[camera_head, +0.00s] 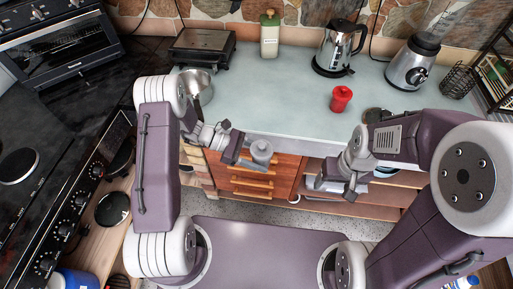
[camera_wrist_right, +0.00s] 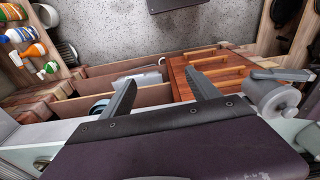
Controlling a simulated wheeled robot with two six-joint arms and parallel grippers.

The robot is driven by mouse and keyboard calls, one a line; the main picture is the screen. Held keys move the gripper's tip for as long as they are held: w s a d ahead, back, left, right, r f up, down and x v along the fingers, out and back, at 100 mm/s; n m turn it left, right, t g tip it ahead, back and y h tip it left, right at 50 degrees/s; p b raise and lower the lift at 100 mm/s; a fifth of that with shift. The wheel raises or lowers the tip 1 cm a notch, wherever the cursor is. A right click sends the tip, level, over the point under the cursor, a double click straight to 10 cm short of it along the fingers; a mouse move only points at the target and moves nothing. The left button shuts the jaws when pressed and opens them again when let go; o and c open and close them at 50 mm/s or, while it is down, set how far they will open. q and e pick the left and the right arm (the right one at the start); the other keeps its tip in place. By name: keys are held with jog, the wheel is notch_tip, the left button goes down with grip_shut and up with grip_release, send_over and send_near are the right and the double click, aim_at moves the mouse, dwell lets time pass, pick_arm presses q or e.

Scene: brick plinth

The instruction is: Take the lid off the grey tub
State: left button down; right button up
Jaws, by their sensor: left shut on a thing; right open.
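The small grey tub (camera_head: 261,152) is at the front edge of the counter in the head view, with a knob-like top. My left gripper (camera_head: 254,160) is shut on it. In the right wrist view the tub (camera_wrist_right: 277,103) shows at the right, with my left gripper (camera_wrist_right: 283,75) across its upper part. I cannot tell whether the jaws grip the body or the lid, or whether the tub touches the counter. My right gripper (camera_head: 335,186) is open and empty, to the right of the tub near the counter edge; its two fingers (camera_wrist_right: 161,90) show apart in the wrist view.
The counter (camera_head: 285,95) is clear in the middle. A red jar (camera_head: 341,99) stands right of centre. Wooden drawers (camera_head: 253,175) and open shelves are below.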

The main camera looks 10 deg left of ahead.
jog(key=o, duration=0.3)
jog(key=w+a+r+n, duration=0.1)
jog(key=w+a+n, duration=0.1)
jog(key=w+a+r+n, duration=0.2)
jog(key=w+a, duration=0.1)
jog(key=w+a+r+n, duration=0.2)
jog(key=w+a, duration=0.1)
jog(key=shift+a+r+n+g, duration=0.2)
jog(key=shift+n+g, duration=0.1)
jog(key=shift+n, duration=0.1)
jog(key=n, duration=0.8)
send_near(264, 145)
jog(key=shift+g, duration=0.3)
jog(key=f, duration=1)
jog(key=shift+w+f, duration=0.2)
jog(key=shift+w, duration=0.05)
jog(key=c, duration=1.6)
jog(key=shift+r, duration=0.1)
jog(key=shift+r, duration=0.1)
